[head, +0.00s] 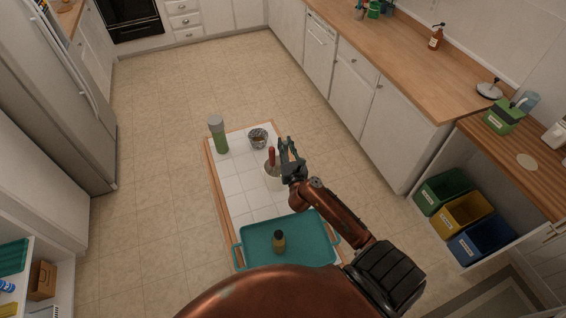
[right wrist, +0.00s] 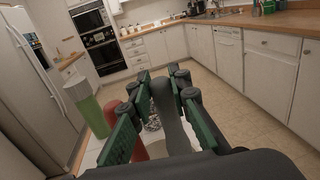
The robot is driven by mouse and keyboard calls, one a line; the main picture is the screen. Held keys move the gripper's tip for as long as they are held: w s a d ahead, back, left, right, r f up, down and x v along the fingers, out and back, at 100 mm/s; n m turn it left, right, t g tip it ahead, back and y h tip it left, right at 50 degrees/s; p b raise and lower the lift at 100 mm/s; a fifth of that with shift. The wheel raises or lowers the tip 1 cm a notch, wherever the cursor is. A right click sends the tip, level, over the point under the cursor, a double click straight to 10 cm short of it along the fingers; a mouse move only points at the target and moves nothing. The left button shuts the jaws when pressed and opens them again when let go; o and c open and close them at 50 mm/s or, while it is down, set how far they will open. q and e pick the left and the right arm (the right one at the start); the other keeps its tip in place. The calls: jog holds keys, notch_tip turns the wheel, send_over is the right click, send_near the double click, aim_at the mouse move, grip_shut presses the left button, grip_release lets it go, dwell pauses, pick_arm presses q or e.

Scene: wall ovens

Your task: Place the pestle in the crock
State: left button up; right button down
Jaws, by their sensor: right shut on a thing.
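In the head view, the gripper mostly hides the pestle. I cannot tell whether the pestle touches the crock. My left gripper is out of view.
A green bottle with a grey cap (head: 220,140) and a patterned metal cup (head: 258,138) stand at the table's far end. A teal tray (head: 256,257) with a small dark-capped jar (head: 278,241) lies nearer. White tiles (head: 240,203) left of the crock are clear.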

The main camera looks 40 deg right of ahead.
aim_at(285, 160)
jog(key=f, duration=0.4)
jog(key=f+b, duration=0.1)
jog(key=f, duration=0.1)
jog(key=shift+w+a+f, duration=0.2)
jog(key=shift+w+f, duration=0.1)
notch_tip(285, 160, down, 2)
jog(key=shift+s+d+f+b, duration=0.1)
jog(key=shift+b, duration=0.3)
notch_tip(285, 160, down, 2)
jog(key=shift+f+b, duration=0.2)
jog(key=shift+b, duration=0.25)
jog(key=shift+f, duration=0.5)
jog(key=c, duration=2.1)
grip_release()
pick_arm(q)
notch_tip(285, 160, down, 3)
jog(key=shift+s+f, duration=0.1)
jog(key=shift+f, duration=0.05)
